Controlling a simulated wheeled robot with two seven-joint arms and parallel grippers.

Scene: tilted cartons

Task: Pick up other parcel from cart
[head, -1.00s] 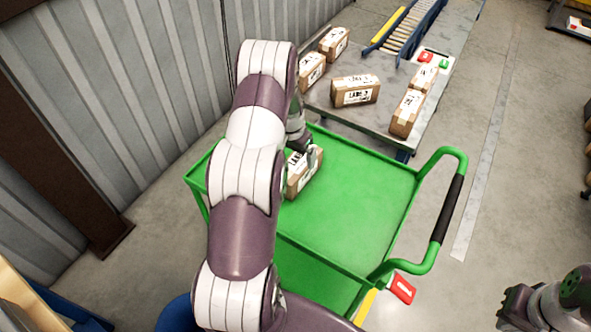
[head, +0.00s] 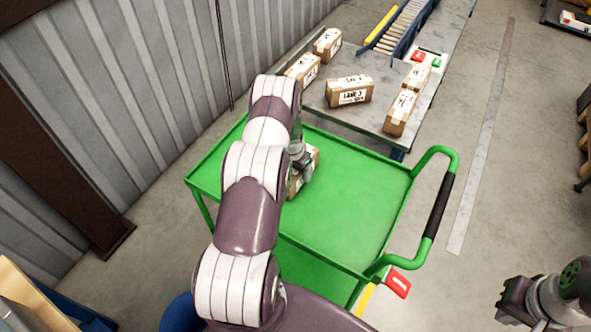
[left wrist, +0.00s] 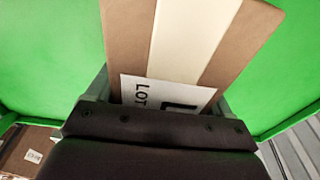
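A brown parcel (head: 309,163) lies on the green cart's top near its far left part, partly hidden by my left arm. My left gripper (head: 301,172) is down at this parcel. In the left wrist view the parcel (left wrist: 175,45) shows a pale tape strip and a white label, and the grey fingertips (left wrist: 165,103) flank it. I cannot tell whether they press on it. The green cart (head: 350,205) has a raised rim and a handle at right. My right gripper (head: 507,303) is at the lower right, away from the cart; its finger gap is unclear.
A grey table (head: 367,115) behind the cart holds several brown parcels, one marked LANE 3 (head: 349,91). A roller conveyor (head: 404,32) stands beyond. A corrugated wall (head: 110,100) is at left. The cart's middle and right top are clear.

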